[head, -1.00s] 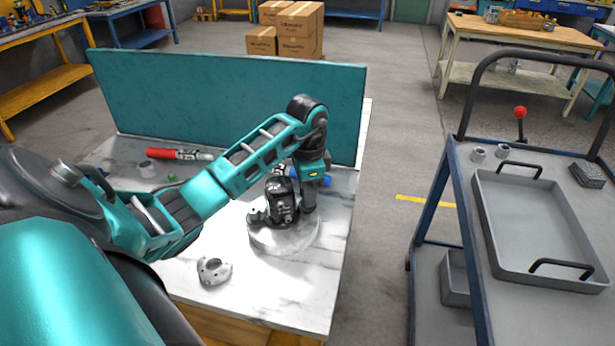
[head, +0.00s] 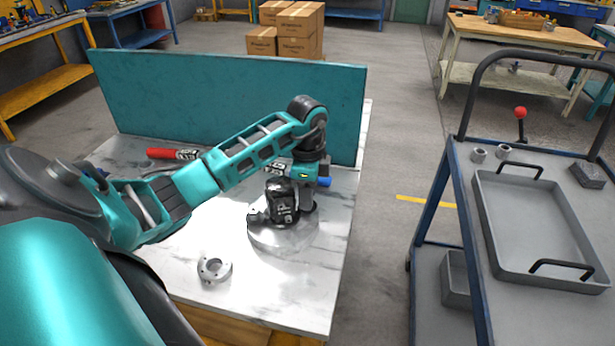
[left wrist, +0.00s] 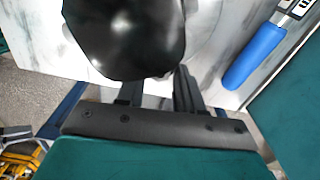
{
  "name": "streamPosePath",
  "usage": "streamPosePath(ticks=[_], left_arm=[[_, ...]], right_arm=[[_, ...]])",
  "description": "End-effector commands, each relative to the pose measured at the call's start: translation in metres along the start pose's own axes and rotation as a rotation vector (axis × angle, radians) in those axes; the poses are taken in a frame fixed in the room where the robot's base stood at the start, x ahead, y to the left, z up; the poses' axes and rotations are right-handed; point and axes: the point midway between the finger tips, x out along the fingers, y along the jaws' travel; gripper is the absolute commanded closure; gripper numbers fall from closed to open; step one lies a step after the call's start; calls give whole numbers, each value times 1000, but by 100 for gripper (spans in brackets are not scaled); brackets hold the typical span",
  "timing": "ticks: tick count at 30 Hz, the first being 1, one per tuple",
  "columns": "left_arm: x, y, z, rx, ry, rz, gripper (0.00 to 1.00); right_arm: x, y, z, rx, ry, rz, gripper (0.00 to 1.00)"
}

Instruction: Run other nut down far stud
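The black motor (head: 285,204) stands upright on a pale round base (head: 286,238) on the white table. Its dark rounded body (left wrist: 125,35) fills the top middle of the left wrist view. My left gripper (head: 307,203) is close to the motor's right far side. In the left wrist view its two dark fingers (left wrist: 157,90) stand apart, with their tips hidden behind the motor body. I cannot tell whether anything is between them. The nut and the far stud cannot be made out. My right gripper is not in view.
A grey notched part (head: 214,269) lies on the table's near side. A red-handled tool (head: 160,153) lies at the back left, and a blue handle (left wrist: 254,54) is beside my gripper. A teal panel (head: 230,100) borders the table's back. A trolley with a grey tray (head: 488,215) stands right.

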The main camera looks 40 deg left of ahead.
Motion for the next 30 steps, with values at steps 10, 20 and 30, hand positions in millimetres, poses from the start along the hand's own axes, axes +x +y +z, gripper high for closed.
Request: streamPosePath(ticks=[10, 20, 30], left_arm=[[-1, 0, -1, -196, 2, 0, 64], [-1, -1, -1, -665, 2, 0, 64], [-1, 0, -2, -895, 5, 1, 64]], right_arm=[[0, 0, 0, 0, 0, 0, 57], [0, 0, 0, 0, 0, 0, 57], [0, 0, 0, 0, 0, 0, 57]])
